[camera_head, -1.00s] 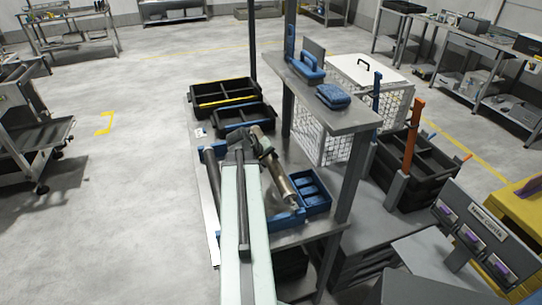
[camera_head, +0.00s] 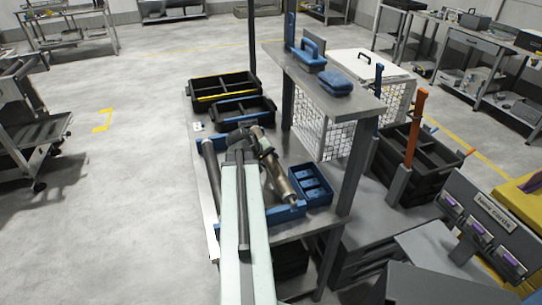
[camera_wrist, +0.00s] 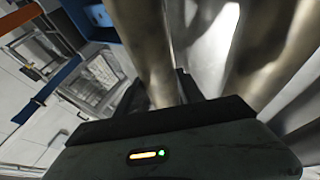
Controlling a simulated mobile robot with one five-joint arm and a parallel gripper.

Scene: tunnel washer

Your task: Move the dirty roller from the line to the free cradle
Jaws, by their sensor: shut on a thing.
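A tan metallic roller (camera_head: 277,177) lies slantwise over the workbench in the head view. My gripper (camera_head: 262,150) is at its upper part and shut on it; my arm hides part of the grip. In the wrist view the roller (camera_wrist: 147,45) passes between the dark jaws, with more shiny metal beside it. The roller's near end is close to a blue support (camera_head: 288,213); I cannot tell if they touch. A dark roller (camera_head: 211,170) lies on the bench's left side, between blue end holders. My arm covers the bench middle, so any cradle there is hidden.
A blue compartment bin (camera_head: 311,184) stands right of the roller. Black trays (camera_head: 222,90) are at the bench's far end. A shelf (camera_head: 320,80) on posts overhangs the right side. The floor to the left is open.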

